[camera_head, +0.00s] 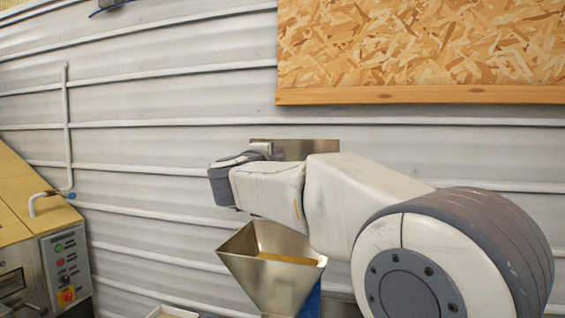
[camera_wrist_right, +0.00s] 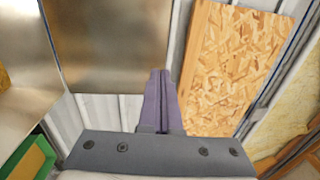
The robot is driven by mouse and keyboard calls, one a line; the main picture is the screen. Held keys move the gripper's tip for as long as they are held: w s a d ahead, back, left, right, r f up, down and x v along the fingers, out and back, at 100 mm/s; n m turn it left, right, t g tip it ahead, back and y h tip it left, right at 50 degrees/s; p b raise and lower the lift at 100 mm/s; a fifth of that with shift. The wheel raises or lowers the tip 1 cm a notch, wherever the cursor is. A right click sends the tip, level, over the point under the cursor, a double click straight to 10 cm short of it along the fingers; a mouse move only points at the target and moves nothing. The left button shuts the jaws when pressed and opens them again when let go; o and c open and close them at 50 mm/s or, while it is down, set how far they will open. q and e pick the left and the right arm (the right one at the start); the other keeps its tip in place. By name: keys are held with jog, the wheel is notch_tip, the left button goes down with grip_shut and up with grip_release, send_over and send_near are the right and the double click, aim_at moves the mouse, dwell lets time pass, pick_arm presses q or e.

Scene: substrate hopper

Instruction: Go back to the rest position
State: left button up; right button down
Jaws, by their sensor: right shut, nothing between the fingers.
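My right arm reaches in from the right across the head view, its wrist above the metal hopper. My right gripper (camera_wrist_right: 161,80) shows in the wrist view with its two purple-grey fingers together, shut and empty. In the head view the fingers are largely hidden by the wrist. The hopper (camera_head: 243,267) is a flared metal funnel with brownish material (camera_head: 287,259) inside, below the forearm and apart from it. My left gripper is in neither view.
A metal plate (camera_head: 318,147) stands behind my wrist. A chipboard panel (camera_head: 420,45) hangs on the corrugated wall. A yellow machine with a button panel (camera_head: 66,265) stands at the left. A white tray (camera_head: 172,311) shows at the bottom. Space between machine and arm looks clear.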

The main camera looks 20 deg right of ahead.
jog(key=s+a+f+n+t+y, duration=0.1)
jog(key=a+f+n+y, duration=0.3)
jog(key=a+n+y, duration=0.4)
jog(key=s+a+f+n+t+y, duration=0.15)
jog(key=a+f+n+y, duration=0.35)
jog(key=a, duration=0.5)
jog(key=s+a+f+n+g+y+b, duration=0.1)
jog(key=s+a+f+n+g+y, duration=0.4)
jog(key=s+a+f+n+g, duration=0.55)
jog(key=s+d+f+n+g+h, duration=0.25)
jog(key=s+f+n+g, duration=0.2)
jog(key=s+f, duration=1)
jog(key=s+d+f+n+g+h, duration=0.3)
jog(key=s+d+f+n+h, duration=0.1)
jog(key=s+d+f, duration=0.4)
jog(key=s+d, duration=0.2)
jog(key=s, duration=0.1)
jog(key=shift+s+f+b, duration=0.3)
jog(key=shift+s, duration=0.05)
jog(key=shift+d, duration=0.1)
